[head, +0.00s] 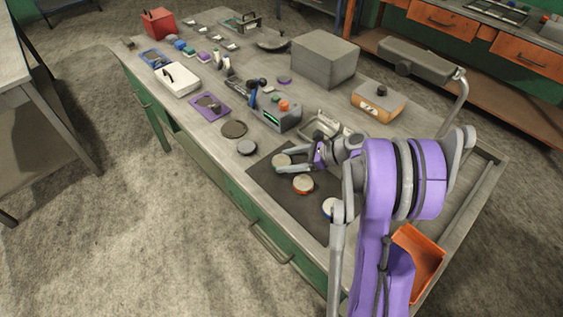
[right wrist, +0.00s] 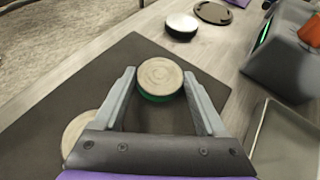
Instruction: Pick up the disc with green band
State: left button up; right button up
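The disc with the green band (head: 281,160) has a pale round top and lies on the dark mat (head: 262,178). In the right wrist view the disc (right wrist: 160,76) shows its green band below the top. My right gripper (head: 283,161) is open, with its fingertips on either side of this disc. In the right wrist view the gripper (right wrist: 159,76) has narrow gaps beside the disc; contact cannot be told for sure. A disc with an orange-red band (head: 303,184) and one with a blue band (head: 329,207) lie nearer on the mat. My left gripper is not in view.
A grey disc (head: 246,147) and a dark flat disc (head: 234,129) lie left of the mat. A grey device with a green strip (head: 283,117) and a metal tray (head: 321,126) stand behind. An orange bin (head: 418,262) is at the right. The far table is cluttered.

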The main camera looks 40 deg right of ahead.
grip_shut()
jog(key=shift+r, duration=0.1)
